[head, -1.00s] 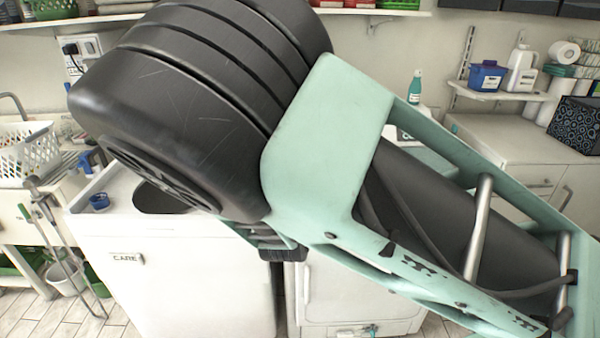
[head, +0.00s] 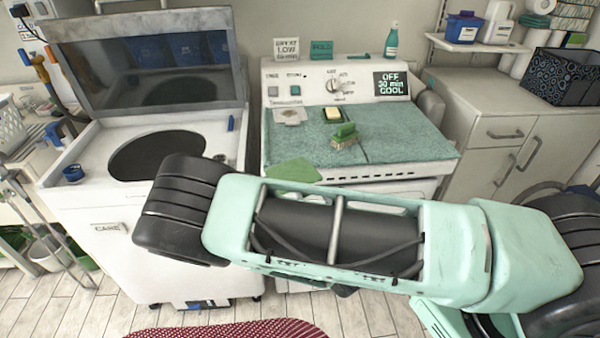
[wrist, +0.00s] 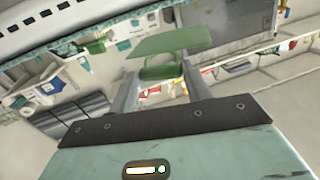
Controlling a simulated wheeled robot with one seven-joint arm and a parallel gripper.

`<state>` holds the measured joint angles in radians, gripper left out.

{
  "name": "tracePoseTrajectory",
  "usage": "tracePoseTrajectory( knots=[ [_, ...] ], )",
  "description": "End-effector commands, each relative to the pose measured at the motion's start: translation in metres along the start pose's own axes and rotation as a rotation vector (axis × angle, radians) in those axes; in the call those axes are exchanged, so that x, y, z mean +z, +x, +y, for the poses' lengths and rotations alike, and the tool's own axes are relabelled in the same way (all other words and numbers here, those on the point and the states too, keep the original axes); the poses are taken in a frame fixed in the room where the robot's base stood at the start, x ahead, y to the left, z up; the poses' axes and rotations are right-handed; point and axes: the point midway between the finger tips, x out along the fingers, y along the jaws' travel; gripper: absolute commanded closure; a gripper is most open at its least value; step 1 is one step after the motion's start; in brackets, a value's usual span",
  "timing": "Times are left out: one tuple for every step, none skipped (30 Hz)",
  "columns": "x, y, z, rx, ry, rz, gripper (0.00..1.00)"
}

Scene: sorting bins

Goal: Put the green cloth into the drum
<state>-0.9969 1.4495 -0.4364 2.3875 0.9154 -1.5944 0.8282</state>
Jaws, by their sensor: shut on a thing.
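The green cloth shows in the wrist view (wrist: 172,42) between the fingers of my gripper (wrist: 163,72), which is shut on it. Part of the cloth spreads flat beyond the fingertips. In the head view the cloth (head: 293,171) shows as a flat green piece just above my arm, in front of the teal-topped machine; its height above the surface is hard to tell. My arm hides the gripper there. The drum (head: 155,153) is the dark round opening in the top of the white machine at left, with its lid raised.
The teal-topped machine (head: 400,147) holds a green brush (head: 344,135) and a yellow block (head: 332,115). A small blue dish (head: 73,173) sits left of the drum opening. The raised lid (head: 150,65) stands behind the opening. A red mat (head: 230,330) lies on the floor.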

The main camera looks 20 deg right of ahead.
Motion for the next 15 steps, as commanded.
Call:
tracePoseTrajectory(
  knots=[
    [0.011, -0.005, 0.006, -0.017, -0.007, -0.006, 0.73],
    [0.015, -0.008, 0.008, -0.028, -0.005, -0.005, 0.73],
    [0.02, -0.01, 0.01, -0.04, -0.005, -0.005, 0.73],
    [0.024, -0.013, 0.012, -0.049, -0.005, -0.005, 0.73],
    [0.029, -0.015, 0.014, -0.058, -0.004, -0.006, 0.73],
    [0.034, -0.018, 0.017, -0.071, -0.005, -0.006, 0.73],
    [0.038, -0.019, 0.018, -0.079, -0.003, -0.005, 0.73],
    [0.041, -0.021, 0.019, -0.088, -0.003, -0.005, 0.73],
    [0.046, -0.024, 0.021, -0.099, -0.004, -0.006, 0.73],
    [0.05, -0.026, 0.023, -0.107, -0.004, -0.006, 0.73],
    [0.054, -0.028, 0.025, -0.115, -0.003, -0.007, 0.73],
    [0.058, -0.031, 0.026, -0.126, -0.002, -0.007, 0.73],
    [0.057, -0.03, 0.024, -0.13, -0.005, -0.009, 0.73],
    [0.058, -0.031, 0.024, -0.13, -0.006, -0.012, 0.73],
    [0.059, -0.031, 0.024, -0.129, -0.008, -0.016, 0.73]
  ],
)
